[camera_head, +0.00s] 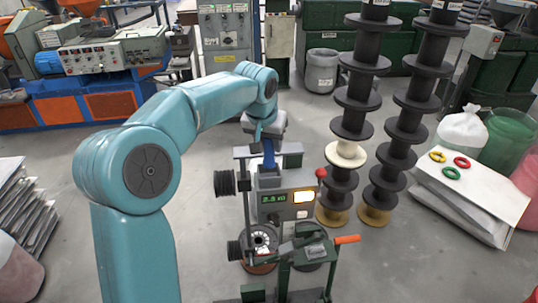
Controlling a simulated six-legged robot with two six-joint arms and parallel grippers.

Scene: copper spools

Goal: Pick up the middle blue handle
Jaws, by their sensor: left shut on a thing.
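The blue handle (269,156) stands upright at the middle of a grey winding machine (284,215). My left arm reaches over from the left, and my left gripper (268,138) is above the machine, shut on the upper part of the blue handle. The fingertips are small and partly hidden by the arm's wrist. The lower end of the handle meets the top of the machine; I cannot tell if it is lifted. My right gripper is not in view.
The machine has a lit display, a red knob (321,173) and an orange handle (347,239). Tall stacks of black spools (352,97) stand behind it to the right.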

